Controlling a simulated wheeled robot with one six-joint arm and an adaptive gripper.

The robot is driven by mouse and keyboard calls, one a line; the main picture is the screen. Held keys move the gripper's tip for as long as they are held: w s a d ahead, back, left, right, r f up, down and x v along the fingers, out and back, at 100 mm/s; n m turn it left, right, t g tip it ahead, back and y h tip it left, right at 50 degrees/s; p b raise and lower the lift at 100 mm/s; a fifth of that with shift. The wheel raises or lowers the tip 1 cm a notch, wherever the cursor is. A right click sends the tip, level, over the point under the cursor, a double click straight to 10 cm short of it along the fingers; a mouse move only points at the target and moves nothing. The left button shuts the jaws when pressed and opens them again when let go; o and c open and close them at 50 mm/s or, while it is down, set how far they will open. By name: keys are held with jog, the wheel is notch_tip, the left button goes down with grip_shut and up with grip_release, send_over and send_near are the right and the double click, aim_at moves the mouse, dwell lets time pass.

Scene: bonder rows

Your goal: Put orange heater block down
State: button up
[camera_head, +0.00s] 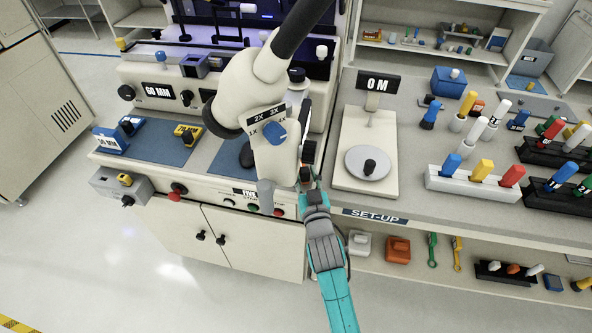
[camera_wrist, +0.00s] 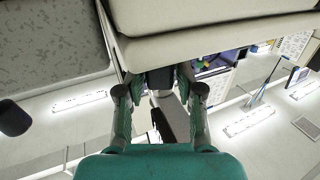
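My gripper (camera_head: 308,180) is at the end of my teal arm, in front of the bench edge, between the microscope and the set-up station. In the wrist view, the two dark fingers of my gripper (camera_wrist: 160,92) stand apart. A dark shape and a grey piece show between and beyond them; I cannot tell whether they are gripped or behind. No orange shows between the fingers. An orange block (camera_head: 398,250) with a dark top lies on the lower shelf under the set-up bench, right of my arm and apart from my gripper. I cannot tell whether it is the heater block.
The white microscope head (camera_head: 245,95) stands close left of my gripper. A scale (camera_head: 368,163) reading "0 M" stands to the right. A white rack (camera_head: 470,184) holds coloured pegs. A grey-white block (camera_head: 359,243) lies beside the orange one. Blue mats (camera_head: 155,140) cover the left bench.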

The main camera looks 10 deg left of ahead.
grip_shut()
jog(key=shift+r, duration=0.15)
